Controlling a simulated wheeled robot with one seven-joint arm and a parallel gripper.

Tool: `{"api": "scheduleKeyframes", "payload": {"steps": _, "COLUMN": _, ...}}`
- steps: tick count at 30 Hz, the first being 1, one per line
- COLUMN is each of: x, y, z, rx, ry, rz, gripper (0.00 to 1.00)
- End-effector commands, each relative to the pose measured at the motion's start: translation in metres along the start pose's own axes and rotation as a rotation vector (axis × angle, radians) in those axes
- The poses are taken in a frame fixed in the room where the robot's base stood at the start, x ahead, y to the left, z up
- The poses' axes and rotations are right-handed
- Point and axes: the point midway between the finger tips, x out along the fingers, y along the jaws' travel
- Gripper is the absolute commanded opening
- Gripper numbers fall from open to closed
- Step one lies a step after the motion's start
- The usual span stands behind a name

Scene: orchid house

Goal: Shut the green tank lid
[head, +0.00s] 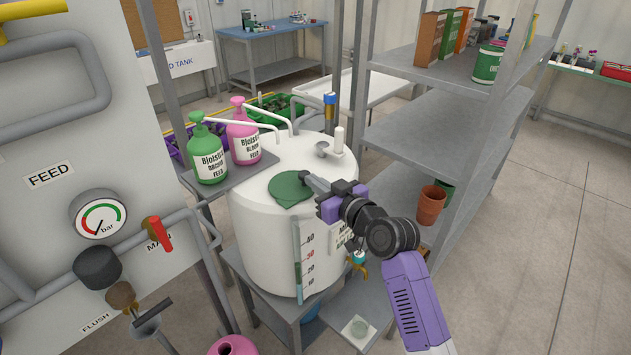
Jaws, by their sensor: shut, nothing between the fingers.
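The green lid (291,188) lies flat on the top of the white tank (262,236), towards its left front; I see no gap under it from here. My gripper (308,178) is at the right edge of the lid, with its fingers together and nothing between them. The fingertips are at or just above the lid; I cannot tell if they touch it. The purple wrist and arm come in from the lower right and hide part of the tank's right side.
A green bottle (208,152) and a pink bottle (243,135) stand close at the left. A grey shelf rack (418,140) stands at the right. The floor at the right is clear.

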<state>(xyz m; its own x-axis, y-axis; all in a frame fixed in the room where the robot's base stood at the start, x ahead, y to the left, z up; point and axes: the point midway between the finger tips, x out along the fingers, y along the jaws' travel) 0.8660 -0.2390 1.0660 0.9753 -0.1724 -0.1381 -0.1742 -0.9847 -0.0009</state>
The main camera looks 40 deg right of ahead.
Motion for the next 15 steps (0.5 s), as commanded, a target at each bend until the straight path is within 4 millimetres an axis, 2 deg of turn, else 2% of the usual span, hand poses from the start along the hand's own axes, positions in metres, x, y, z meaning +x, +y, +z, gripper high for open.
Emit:
{"api": "scheduleKeyframes", "payload": {"steps": 5, "x": 0.001, "y": 0.0, "z": 0.001, "rx": -0.001, "ry": 0.0, "rz": -0.002, "gripper": 0.0}}
{"api": "scheduleKeyframes", "payload": {"steps": 15, "x": 0.014, "y": 0.0, "z": 0.002, "rx": -0.014, "ry": 0.001, "rz": -0.073, "gripper": 0.0}}
